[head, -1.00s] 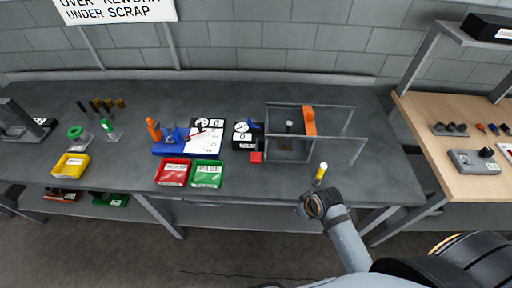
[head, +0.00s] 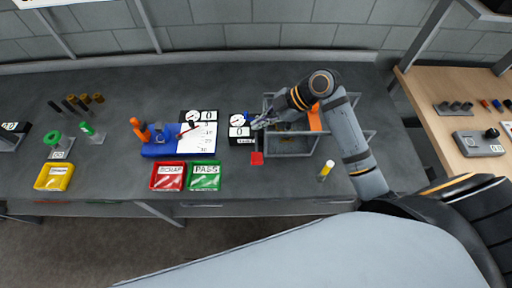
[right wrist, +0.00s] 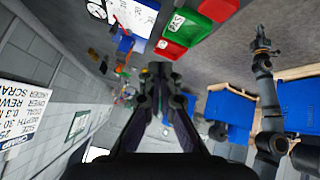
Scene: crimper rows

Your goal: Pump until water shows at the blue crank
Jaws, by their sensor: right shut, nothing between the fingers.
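The small blue crank (head: 252,117) shows beside a black gauge box (head: 237,132) with a round dial and a display reading 0. My right gripper (head: 257,124) is close to the crank's right and partly covers that spot; I cannot tell whether they touch. In the right wrist view its fingers (right wrist: 160,72) are together and empty. An orange upright bar (head: 315,120) stands in the grey open frame (head: 290,154), partly hidden by my right arm. My left gripper (right wrist: 262,42) shows small in the right wrist view; its jaws are unclear.
A red block (head: 257,159) sits before the gauge box. Red (head: 167,177) and green (head: 204,176) bins stand at the front edge. A yellow-topped cylinder (head: 326,170) stands right of them. A blue fixture (head: 158,150) with an orange handle is left. Bare bench lies behind.

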